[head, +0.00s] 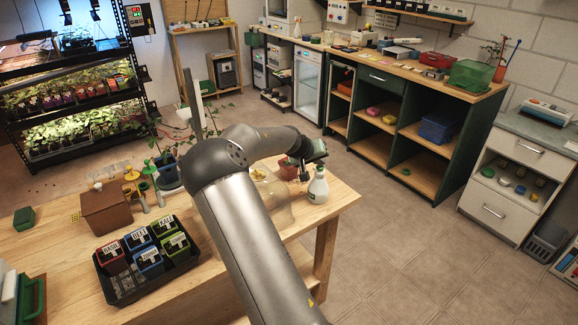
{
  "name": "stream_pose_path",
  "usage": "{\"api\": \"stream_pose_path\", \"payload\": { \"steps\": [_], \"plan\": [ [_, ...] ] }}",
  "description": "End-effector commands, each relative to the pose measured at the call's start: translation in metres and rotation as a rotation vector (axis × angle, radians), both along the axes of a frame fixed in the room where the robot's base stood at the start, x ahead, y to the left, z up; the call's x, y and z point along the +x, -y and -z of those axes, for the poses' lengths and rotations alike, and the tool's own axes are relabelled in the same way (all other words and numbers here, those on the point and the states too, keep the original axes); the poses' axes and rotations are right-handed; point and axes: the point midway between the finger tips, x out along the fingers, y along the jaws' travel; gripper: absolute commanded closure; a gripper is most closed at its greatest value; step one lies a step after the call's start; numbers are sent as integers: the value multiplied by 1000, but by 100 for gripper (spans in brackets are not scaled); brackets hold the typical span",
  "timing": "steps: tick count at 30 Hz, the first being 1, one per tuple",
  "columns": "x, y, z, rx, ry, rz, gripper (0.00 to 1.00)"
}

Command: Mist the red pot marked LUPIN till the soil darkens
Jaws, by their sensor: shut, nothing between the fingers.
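A small reddish pot (287,171) stands on the wooden bench beside my gripper, partly hidden by it; I see no readable label on it. A white spray bottle (318,190) stands upright near the bench's right edge. My gripper (304,175) points down between the pot and the bottle, shut and empty; its fingertips are small and dark, and I cannot tell whether they touch either one. Another red pot (111,260) sits in the black tray (137,296) at the front left. The word LUPIN is not legible anywhere.
Blue and green labelled pots share the tray. A brown box (106,212), small bottles and a blue pot with a plant (167,175) stand behind it. A clear sheet-like object (281,213) lies partly behind my arm. Bench space left of the tray is mostly clear.

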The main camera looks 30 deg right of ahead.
Motion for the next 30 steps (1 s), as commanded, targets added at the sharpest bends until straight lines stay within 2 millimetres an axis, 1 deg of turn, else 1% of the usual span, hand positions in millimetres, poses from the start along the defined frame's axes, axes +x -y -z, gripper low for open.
{"api": "stream_pose_path", "payload": {
  "steps": [1,11,18,26,30],
  "plan": [
    [0,0,3,1,-1,1,100],
    [0,0,2,1,-2,0,100],
    [0,0,-6,0,-2,-1,100],
    [0,0,-7,0,-1,0,100],
    [0,0,-12,0,-1,-1,100]
  ]
}}
